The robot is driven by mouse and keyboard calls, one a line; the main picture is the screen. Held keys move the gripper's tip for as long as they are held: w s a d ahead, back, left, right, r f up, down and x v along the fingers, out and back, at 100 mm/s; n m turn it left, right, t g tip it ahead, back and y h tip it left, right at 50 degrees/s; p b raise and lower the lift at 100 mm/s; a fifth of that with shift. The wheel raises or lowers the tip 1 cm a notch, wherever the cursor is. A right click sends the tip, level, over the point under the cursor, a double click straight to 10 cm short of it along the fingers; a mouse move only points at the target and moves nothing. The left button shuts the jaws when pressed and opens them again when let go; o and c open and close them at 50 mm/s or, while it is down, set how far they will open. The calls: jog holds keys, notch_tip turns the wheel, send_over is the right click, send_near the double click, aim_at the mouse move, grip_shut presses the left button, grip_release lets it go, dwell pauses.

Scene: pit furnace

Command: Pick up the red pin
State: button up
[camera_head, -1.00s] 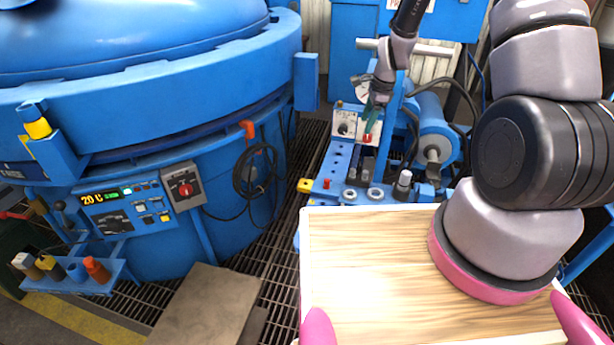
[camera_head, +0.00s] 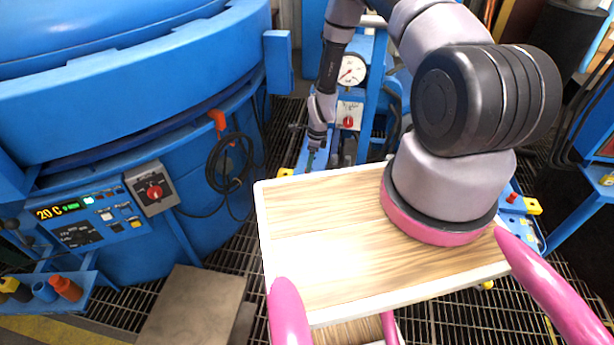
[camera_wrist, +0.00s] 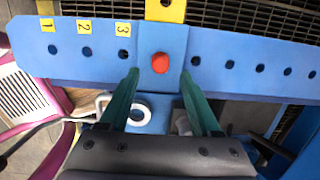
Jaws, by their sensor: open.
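The red pin (camera_wrist: 160,63) shows its round red head in the wrist view. It sits in the blue holed plate (camera_wrist: 85,62), right of the yellow labels 1, 2 and 3. My gripper (camera_wrist: 160,76) is open. Its two green fingers stand apart, one to the left and one to the right of the pin, with the tips just short of its head in the picture. I cannot tell the height gap. In the head view my gripper (camera_head: 312,157) points down at the blue bench, and the pin is hidden there.
A white ring (camera_wrist: 138,113) lies near the left finger. A gauge (camera_head: 351,71) and a control box with a red knob (camera_head: 348,121) stand close right of my arm. The large blue furnace (camera_head: 130,100) fills the left. My wooden deck hides part of the bench.

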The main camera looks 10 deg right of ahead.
jog(key=f, duration=0.3)
jog(key=a+f, duration=0.1)
jog(key=f, duration=0.1)
jog(key=shift+w, duration=0.25)
jog(key=shift+c, duration=0.3)
grip_shut()
notch_tip(320, 180, up, 10)
